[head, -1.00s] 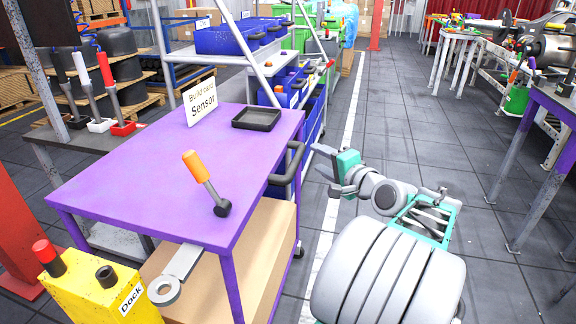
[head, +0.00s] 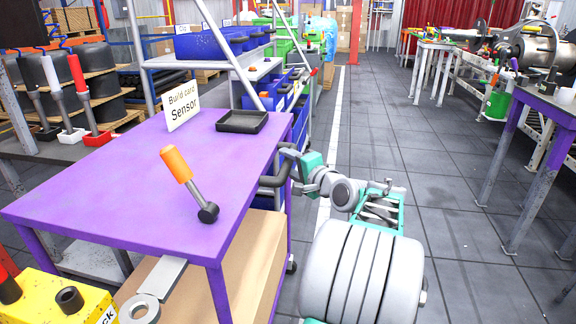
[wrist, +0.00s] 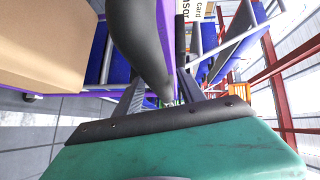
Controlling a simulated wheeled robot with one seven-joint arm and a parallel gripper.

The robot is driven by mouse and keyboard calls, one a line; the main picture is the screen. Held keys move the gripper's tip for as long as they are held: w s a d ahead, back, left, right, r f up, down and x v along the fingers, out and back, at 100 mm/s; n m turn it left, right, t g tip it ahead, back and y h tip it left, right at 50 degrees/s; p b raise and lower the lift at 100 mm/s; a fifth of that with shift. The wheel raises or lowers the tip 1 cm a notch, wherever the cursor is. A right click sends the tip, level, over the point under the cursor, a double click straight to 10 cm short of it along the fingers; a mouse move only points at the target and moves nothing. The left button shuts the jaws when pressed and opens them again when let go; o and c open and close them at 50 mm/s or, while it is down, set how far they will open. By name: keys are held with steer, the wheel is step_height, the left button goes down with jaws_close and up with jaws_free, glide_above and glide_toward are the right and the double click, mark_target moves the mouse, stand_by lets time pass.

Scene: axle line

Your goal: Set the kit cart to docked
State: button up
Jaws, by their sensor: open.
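The kit cart (head: 110,195) is a purple-topped cart standing at the left of the head view. A black handle (head: 272,180) sticks out from its right side; it also shows close up in the wrist view (wrist: 146,45). An orange-gripped lever (head: 180,168) leans on the cart top. A grey bar with a ring (head: 139,309) juts from the cart's front, beside the yellow dock post (head: 60,298), which is partly cut off. My gripper (head: 292,160) is open at the handle. In the wrist view, the handle lies between its fingers (wrist: 165,92); contact cannot be told.
A black tray (head: 242,121) and a "Build card Sensor" sign (head: 182,106) are on the cart top. A shelf rack with blue bins (head: 212,42) stands behind. Several levers (head: 80,90) stand at left. A purple table (head: 545,105) is at right; the floor between (head: 440,190) is clear.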

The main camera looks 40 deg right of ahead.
steer(key=shift+w, duration=0.1)
jaws_close()
stand_by(0.5)
stand_by(0.9)
